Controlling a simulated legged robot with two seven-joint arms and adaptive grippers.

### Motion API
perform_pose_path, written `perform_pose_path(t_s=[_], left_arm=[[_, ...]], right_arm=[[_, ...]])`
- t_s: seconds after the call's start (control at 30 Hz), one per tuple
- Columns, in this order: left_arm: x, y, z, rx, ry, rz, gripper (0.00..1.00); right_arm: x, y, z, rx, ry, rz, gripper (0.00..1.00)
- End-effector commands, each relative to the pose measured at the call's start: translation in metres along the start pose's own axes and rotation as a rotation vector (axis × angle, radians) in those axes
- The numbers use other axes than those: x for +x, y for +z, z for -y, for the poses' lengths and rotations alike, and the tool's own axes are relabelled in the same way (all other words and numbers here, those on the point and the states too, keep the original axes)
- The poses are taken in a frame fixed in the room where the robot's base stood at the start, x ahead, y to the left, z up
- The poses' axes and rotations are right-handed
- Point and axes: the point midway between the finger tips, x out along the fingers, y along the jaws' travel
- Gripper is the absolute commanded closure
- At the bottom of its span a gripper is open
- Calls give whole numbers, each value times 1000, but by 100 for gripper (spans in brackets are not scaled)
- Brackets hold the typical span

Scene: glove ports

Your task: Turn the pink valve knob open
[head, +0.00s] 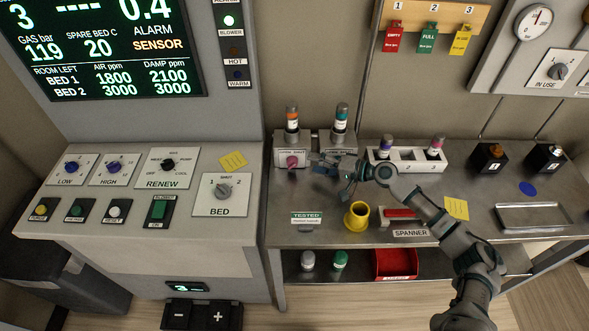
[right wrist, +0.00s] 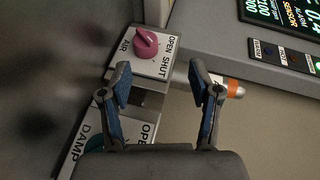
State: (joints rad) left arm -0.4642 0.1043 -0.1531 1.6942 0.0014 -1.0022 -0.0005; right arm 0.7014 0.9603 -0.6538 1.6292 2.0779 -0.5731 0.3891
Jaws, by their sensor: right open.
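The pink valve knob (head: 292,161) sits on the front of a white AIR valve box below an orange-banded bottle (head: 292,121). In the right wrist view the knob (right wrist: 146,43) shows beyond the fingertips, up and to the left, on a plate marked OPEN, SHUT and AIR. Its ridge points toward the upper left there. My right gripper (head: 326,171) is just right of the knob in the head view, in front of the neighbouring DAMP valve box. In the right wrist view the gripper (right wrist: 164,86) is open, empty and apart from the knob. My left gripper is not in view.
The DAMP valve box (right wrist: 85,137) and its teal-banded bottle (head: 341,119) stand close beside the AIR valve. A white rack (head: 405,161), a yellow cup (head: 357,215) and a SPANNER label (head: 411,233) are on the bench. The control console (head: 130,215) borders it on the left.

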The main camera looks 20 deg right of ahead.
Motion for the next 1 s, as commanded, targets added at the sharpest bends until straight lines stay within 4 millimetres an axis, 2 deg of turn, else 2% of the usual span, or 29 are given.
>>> perform_pose_path(t_s=[0.03,0.13,0.27,0.37,0.7,0.83,1.0], left_arm=[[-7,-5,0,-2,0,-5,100],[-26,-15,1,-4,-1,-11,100],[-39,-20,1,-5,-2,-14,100],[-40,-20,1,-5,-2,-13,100],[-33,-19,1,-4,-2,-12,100],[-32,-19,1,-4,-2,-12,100],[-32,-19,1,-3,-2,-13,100]], right_arm=[[3,2,-15,6,4,2,37],[5,3,-22,8,6,3,37],[7,4,-24,9,6,3,37],[15,3,-22,9,5,2,37],[68,4,-22,9,5,3,37],[78,4,-23,9,6,2,37],[80,4,-23,8,6,2,37]])
